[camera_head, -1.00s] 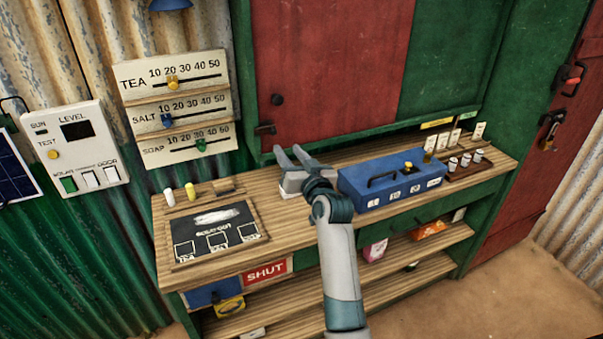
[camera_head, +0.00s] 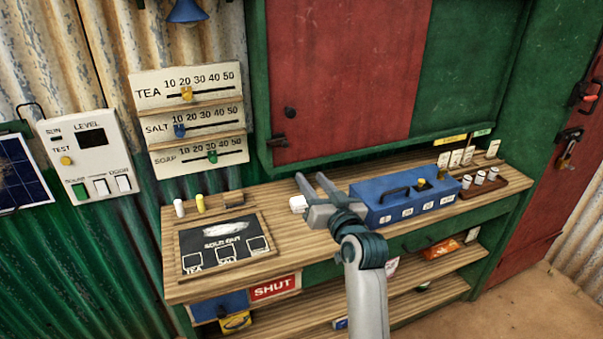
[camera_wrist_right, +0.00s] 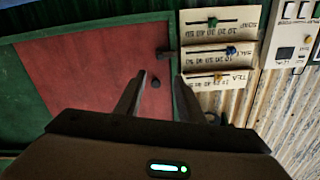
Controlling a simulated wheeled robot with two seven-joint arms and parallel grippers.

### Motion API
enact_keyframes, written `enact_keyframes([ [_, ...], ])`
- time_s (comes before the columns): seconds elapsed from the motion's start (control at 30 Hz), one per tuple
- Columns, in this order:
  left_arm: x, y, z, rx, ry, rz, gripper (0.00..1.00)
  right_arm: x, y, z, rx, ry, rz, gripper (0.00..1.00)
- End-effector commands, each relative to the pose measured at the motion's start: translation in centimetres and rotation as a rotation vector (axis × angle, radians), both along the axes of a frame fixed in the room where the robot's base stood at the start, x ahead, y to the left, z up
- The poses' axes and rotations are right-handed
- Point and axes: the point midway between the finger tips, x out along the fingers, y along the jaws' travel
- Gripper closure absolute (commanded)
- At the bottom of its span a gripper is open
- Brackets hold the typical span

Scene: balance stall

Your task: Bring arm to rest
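My right gripper (camera_head: 308,187) is over the wooden counter (camera_head: 290,245) in the head view, just left of the blue box (camera_head: 400,203). Its two fingers stand apart with nothing between them. In the right wrist view the fingers (camera_wrist_right: 166,100) are also spread and empty, with the red shutter (camera_wrist_right: 90,80) and the slider boards (camera_wrist_right: 215,50) beyond. My left gripper is not in view.
A chalkboard (camera_head: 222,242) lies on the counter's left part, with a white and a yellow stick behind it. Small white cups (camera_head: 480,177) stand on a tray at the right. A switch panel (camera_head: 90,155) and slider boards (camera_head: 188,88) hang on the wall.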

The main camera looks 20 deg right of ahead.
Motion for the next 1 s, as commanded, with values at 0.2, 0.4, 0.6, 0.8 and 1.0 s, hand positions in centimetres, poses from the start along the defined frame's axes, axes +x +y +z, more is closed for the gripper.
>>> enact_keyframes([
  [0.2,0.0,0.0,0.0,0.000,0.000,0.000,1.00,-0.2,0.1,-0.4,-0.004,0.009,0.002,0.65],
  [0.4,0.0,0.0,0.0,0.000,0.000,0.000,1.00,-2.2,0.7,-4.3,-0.040,0.105,0.023,0.65],
  [0.6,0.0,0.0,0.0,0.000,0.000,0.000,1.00,-7.9,2.0,-12.4,-0.116,0.323,0.069,0.65],
  [0.8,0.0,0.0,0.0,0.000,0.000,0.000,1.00,-17.1,3.2,-21.1,-0.199,0.599,0.125,0.65],
  [1.0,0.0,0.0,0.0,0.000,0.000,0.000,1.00,-27.2,3.7,-27.3,-0.270,0.858,0.176,0.65],
])
